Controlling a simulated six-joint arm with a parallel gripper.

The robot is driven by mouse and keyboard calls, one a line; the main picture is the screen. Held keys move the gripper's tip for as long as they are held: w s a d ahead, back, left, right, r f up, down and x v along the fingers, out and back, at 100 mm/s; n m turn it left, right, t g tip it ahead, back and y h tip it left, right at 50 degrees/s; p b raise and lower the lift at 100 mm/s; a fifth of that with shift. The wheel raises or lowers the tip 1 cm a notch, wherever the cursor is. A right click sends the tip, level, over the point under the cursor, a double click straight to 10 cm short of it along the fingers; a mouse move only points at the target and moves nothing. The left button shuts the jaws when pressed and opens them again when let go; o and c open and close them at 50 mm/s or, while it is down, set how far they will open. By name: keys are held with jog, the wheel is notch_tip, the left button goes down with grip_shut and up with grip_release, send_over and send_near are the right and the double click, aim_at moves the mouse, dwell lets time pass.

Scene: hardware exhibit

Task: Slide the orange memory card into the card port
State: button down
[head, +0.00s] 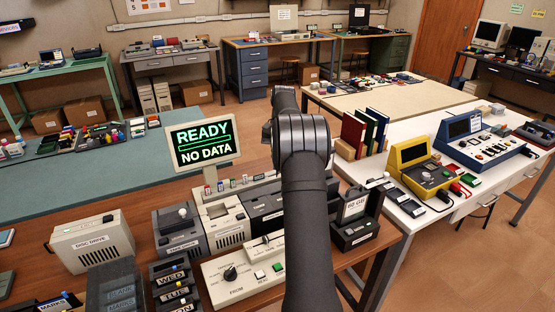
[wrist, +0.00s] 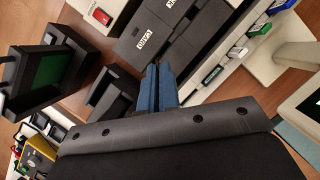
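I cannot make out the orange memory card in either view. My gripper (wrist: 162,82) shows in the wrist view as two blue fingers side by side, close together; I see nothing between them. In the head view my arm hides it. A dark grey unit labelled CARD (wrist: 145,42) lies just beyond the fingertips in the wrist view; its slot is not clear. A beige rack (wrist: 228,62) with several coloured cards stands to the right of the fingers. The rack also shows behind the drives in the head view (head: 236,187).
A READY NO DATA monitor (head: 204,139) stands behind the rack. A beige drive (head: 225,225), a disc drive (head: 92,241) and a knob panel (head: 243,273) crowd the brown bench. A dark stand with a green panel (wrist: 45,72) is left of the fingers.

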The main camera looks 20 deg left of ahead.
jog(key=shift+s+d+f+m+t+y, duration=0.15)
jog(key=shift+s+f+m+t+y, duration=0.4)
jog(key=shift+m, duration=1.2)
jog(key=shift+s+d+f+m+g+y, duration=0.1)
jog(key=shift+s+f+m+y, duration=0.15)
jog(key=shift+f+m+y, duration=1.05)
jog(key=shift+s+d+f+m+t+y, duration=0.2)
jog(key=shift+s+f+m, duration=0.3)
jog(key=shift+m, duration=1.65)
jog(key=shift+w+f, duration=0.1)
jog(key=shift+f, duration=0.55)
jog(key=shift+f, duration=0.8)
jog(key=c, duration=1.6)
grip_release()
jog(key=shift+r, duration=0.1)
